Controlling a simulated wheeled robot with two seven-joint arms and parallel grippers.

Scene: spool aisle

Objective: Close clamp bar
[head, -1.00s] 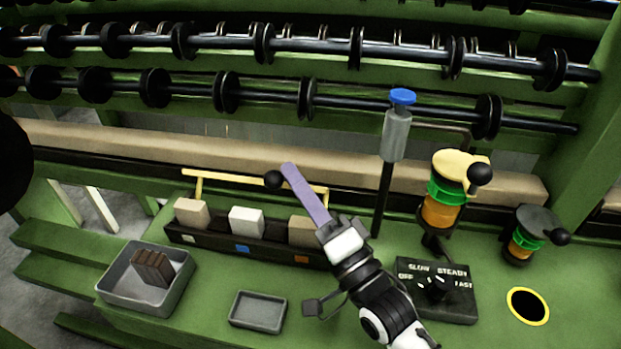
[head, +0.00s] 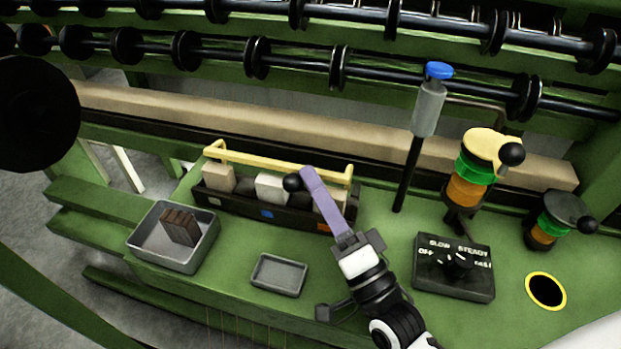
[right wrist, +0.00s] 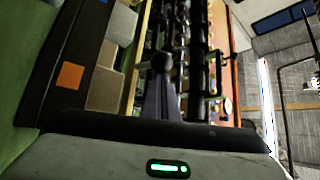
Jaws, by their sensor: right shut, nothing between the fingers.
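The yellow clamp bar (head: 262,159) runs along the back of a black rack (head: 240,207), just above and behind its blocks. A black ball knob (head: 292,183) stands at the bar's front, right of its middle; its join to the bar is hard to see. My right gripper (head: 307,173) is shut and empty, its purple fingers right beside the knob; I cannot tell if they touch. In the right wrist view the knob (right wrist: 162,61) is just beyond the fingertips, with the yellow bar (right wrist: 131,65) to its left. My left gripper is not in view.
The rack holds a tan block (head: 219,178), a white block (head: 271,188) and another behind my fingers. A grey tray (head: 139,246) with brown pieces and an empty tray (head: 279,287) stand in front. A blue-topped post (head: 427,108) and a dial box (head: 430,279) are at right.

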